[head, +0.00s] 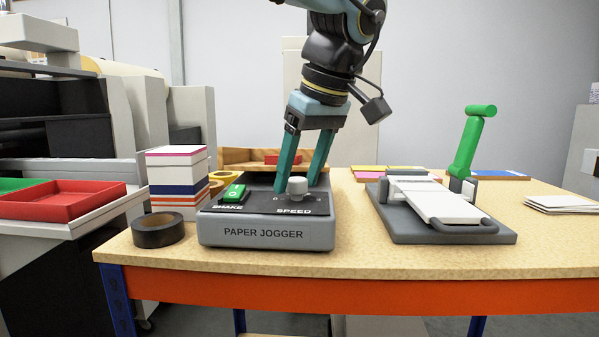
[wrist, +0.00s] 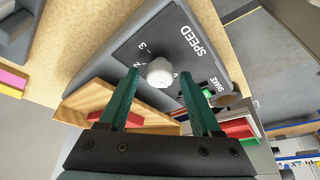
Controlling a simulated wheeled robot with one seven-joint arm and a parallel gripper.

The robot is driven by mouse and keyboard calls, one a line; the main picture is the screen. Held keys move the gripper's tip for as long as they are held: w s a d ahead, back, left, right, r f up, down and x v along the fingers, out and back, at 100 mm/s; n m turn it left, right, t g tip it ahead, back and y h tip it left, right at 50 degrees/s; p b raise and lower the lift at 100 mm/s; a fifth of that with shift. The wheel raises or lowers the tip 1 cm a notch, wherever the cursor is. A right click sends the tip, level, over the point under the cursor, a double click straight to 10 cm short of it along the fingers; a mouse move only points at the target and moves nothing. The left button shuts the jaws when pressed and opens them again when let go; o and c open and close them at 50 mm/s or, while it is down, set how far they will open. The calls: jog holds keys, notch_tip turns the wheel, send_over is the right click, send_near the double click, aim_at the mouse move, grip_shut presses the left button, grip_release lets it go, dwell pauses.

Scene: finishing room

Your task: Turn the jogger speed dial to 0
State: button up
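The paper jogger (head: 265,232) is a grey box with a dark top panel on the table's front left. Its speed dial (head: 297,187) is a round white knob at the panel's right, by the word SPEED. In the wrist view the dial (wrist: 160,74) sits between the fingertips, with 3 and 2 readable beside it; its pointer direction cannot be told. My gripper (head: 298,189) is open with teal fingers pointing down, one on each side of the dial. In the wrist view my gripper (wrist: 160,77) shows gaps beside the knob; contact is not visible.
A green SHAKE switch (head: 234,192) is left of the dial. A wooden tray (head: 236,157) with a red item is behind the jogger. A tape roll (head: 158,230) and paper stack (head: 178,180) stand left.

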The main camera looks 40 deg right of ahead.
jog(key=shift+o, duration=0.3)
jog(key=p+v, duration=0.1)
jog(key=v, duration=0.9)
jog(key=shift+s+r, duration=0.2)
jog(key=shift+r, duration=0.15)
jog(key=shift+w, duration=0.1)
